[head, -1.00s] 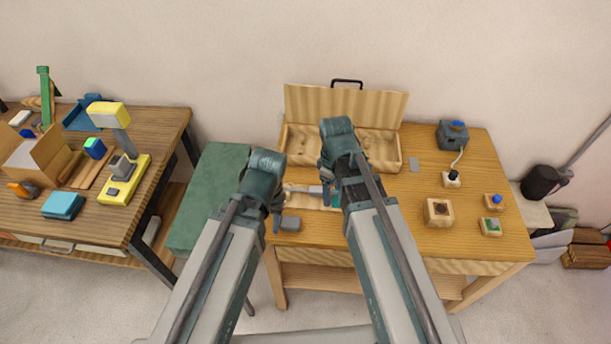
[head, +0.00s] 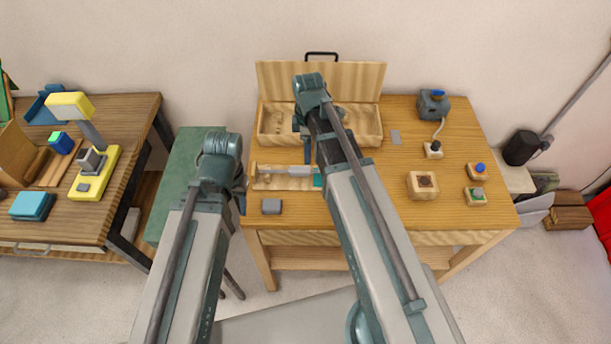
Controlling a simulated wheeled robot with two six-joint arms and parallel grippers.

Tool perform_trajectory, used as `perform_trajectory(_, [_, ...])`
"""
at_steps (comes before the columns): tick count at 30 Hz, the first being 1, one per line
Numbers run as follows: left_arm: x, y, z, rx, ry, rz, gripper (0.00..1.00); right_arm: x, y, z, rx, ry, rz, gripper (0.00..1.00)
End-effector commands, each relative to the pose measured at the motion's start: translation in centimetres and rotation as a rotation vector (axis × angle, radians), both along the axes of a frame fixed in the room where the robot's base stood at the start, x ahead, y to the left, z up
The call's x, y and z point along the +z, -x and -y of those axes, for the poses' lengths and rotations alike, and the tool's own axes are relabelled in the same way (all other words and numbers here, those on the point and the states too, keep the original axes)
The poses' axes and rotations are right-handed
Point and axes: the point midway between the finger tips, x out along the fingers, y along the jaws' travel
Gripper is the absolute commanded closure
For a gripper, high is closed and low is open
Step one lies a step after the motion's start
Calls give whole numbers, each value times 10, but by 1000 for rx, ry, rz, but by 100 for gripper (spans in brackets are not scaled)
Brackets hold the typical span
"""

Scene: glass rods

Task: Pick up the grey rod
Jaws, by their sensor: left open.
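A pale grey rod-like piece (head: 282,169) lies across a light wooden holder (head: 262,184) on the wooden table. It is small in the head view, and I cannot tell its ends clearly. My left gripper (head: 241,196) is open and empty, just left of the holder and apart from the rod. Its wrist hides part of its fingers. My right gripper (head: 307,152) points down over the right end of the holder, in front of the open box. Its own arm covers much of it, and whether it is open or shut does not show.
An open wooden box (head: 370,123) with a raised lid stands behind the holder. A small grey block (head: 271,206) sits at the table's front left. A wooden block with a dark hole (head: 422,185) and button boxes (head: 476,196) are at right. A second workbench (head: 130,110) stands left.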

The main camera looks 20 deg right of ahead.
Motion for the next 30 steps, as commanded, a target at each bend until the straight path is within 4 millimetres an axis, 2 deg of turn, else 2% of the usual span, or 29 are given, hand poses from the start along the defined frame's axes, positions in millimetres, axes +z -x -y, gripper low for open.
perform_trajectory(1, [-15,0,0,0,0,0,55,-15,0,0,0,0,0,30])
perform_trajectory(7, [-42,0,0,2,0,0,55,-42,0,0,0,0,0,30])
perform_trajectory(10, [-49,0,0,2,0,0,55,-49,0,0,0,0,0,30])
perform_trajectory(20, [-54,0,0,2,0,0,55,-54,-1,0,0,0,0,30])
perform_trajectory(30, [-93,0,0,2,0,0,55,-93,-5,1,0,0,0,30])
